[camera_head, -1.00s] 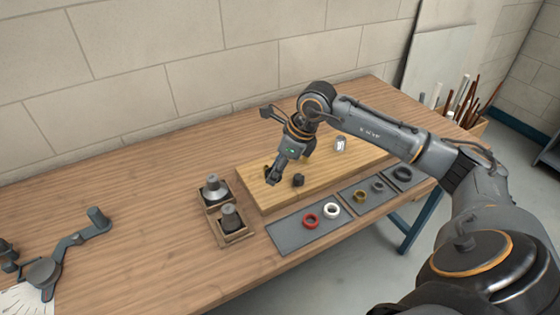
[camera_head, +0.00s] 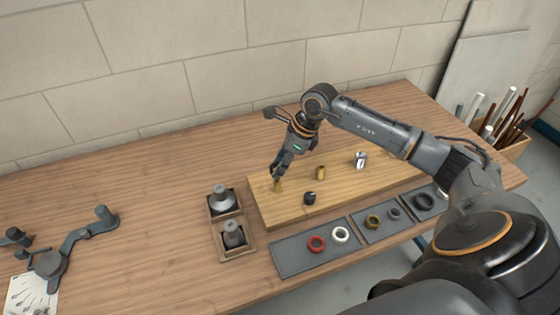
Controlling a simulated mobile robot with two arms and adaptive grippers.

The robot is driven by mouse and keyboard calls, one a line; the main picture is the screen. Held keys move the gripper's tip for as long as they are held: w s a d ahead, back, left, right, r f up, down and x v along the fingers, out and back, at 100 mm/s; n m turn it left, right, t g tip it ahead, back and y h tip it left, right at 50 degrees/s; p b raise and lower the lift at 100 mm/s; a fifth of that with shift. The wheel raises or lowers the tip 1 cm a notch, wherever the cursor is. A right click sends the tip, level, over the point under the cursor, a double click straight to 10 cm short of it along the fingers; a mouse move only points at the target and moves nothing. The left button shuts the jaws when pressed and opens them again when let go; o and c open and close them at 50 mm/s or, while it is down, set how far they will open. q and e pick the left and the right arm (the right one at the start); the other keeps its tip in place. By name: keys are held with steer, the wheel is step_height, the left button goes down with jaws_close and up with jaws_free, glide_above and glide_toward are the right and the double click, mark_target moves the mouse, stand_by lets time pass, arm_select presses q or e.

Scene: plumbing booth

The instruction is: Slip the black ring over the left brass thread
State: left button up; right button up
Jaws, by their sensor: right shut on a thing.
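The left brass thread (camera_head: 278,186) stands upright near the left end of the wooden board (camera_head: 285,212). My right gripper (camera_head: 277,174) is directly above it, pointing down, its fingertips at or just over the thread's top. The jaws are shut on a small dark thing, taken as the black ring; it blends with the dark fingers, and I cannot tell whether it is around the thread or above it. A second brass thread (camera_head: 321,172) stands further right on the board. My left gripper is not in view.
A black fitting (camera_head: 310,198) and a chrome fitting (camera_head: 361,160) stand on the board. Grey trays in front hold a red ring (camera_head: 317,244), white ring (camera_head: 340,234), brass ring (camera_head: 373,221) and large dark ring (camera_head: 424,201). Two wooden boxes (camera_head: 236,250) stand left.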

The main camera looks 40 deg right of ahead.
steer(key=shift+a+f+b, duration=0.1)
steer(key=shift+f+b, duration=0.2)
steer(key=shift+f, duration=0.35)
steer(key=shift+f+b, duration=0.4)
steer(key=shift+f, duration=0.3)
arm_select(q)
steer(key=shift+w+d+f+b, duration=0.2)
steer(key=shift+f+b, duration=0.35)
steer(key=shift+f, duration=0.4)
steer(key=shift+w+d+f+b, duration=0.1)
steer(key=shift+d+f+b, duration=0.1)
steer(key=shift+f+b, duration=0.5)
arm_select(e)
steer(key=shift+f, duration=1.2)
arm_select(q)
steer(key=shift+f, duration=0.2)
arm_select(e)
steer(key=o, duration=0.9)
steer(key=o, duration=0.7)
steer(key=shift+o, duration=0.2)
arm_select(q)
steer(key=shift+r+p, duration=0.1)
steer(key=shift+p, duration=0.2)
arm_select(e)
steer(key=shift+r, duration=0.15)
